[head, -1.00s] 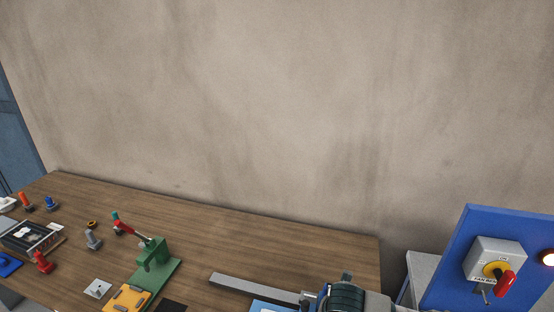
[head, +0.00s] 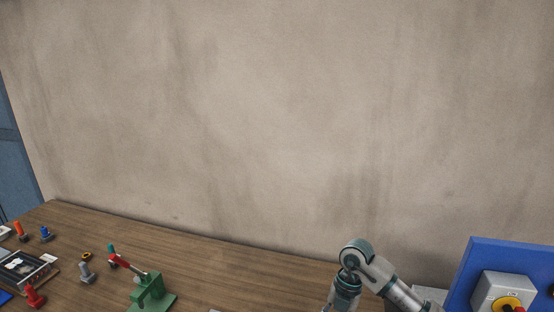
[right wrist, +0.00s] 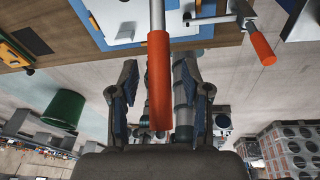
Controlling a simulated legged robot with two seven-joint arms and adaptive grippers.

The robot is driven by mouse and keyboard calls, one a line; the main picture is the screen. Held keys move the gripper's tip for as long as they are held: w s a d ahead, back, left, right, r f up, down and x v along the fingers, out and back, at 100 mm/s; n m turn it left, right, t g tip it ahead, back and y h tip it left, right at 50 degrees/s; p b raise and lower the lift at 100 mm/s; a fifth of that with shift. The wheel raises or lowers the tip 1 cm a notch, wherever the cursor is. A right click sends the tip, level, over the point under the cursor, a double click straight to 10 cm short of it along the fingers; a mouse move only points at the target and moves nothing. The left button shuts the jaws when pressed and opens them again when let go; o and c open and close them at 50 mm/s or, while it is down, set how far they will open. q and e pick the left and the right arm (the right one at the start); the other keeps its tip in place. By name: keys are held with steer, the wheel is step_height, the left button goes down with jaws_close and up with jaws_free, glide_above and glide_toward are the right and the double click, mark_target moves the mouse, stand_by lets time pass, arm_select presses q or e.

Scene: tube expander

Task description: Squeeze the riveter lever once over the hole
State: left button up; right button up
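In the right wrist view, an orange handle (right wrist: 158,82) on a metal rod hangs down from the top of the picture. It lies between the two fingers of my right gripper (right wrist: 160,98), which is open, with a gap on each side. A second orange handle (right wrist: 257,43) on a metal bar is at the upper right. I cannot tell which handle is the riveter lever. The hole cannot be made out. In the head view only my right arm (head: 362,275) shows at the bottom; its gripper is below the frame. My left gripper is in neither view.
In the head view, a wooden table (head: 220,263) carries a green press with a red lever (head: 150,290) and several small coloured tools at the left. A blue panel with a switch box (head: 500,290) stands at the right. A green bin (right wrist: 65,109) shows in the wrist view.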

steer(key=shift+s+r, duration=0.1)
steer(key=shift+r, duration=0.05)
steer(key=shift+r+p, duration=0.25)
steer(key=shift+p, duration=0.05)
steer(key=shift+p+v, duration=2.45)
steer(key=shift+v, duration=0.7)
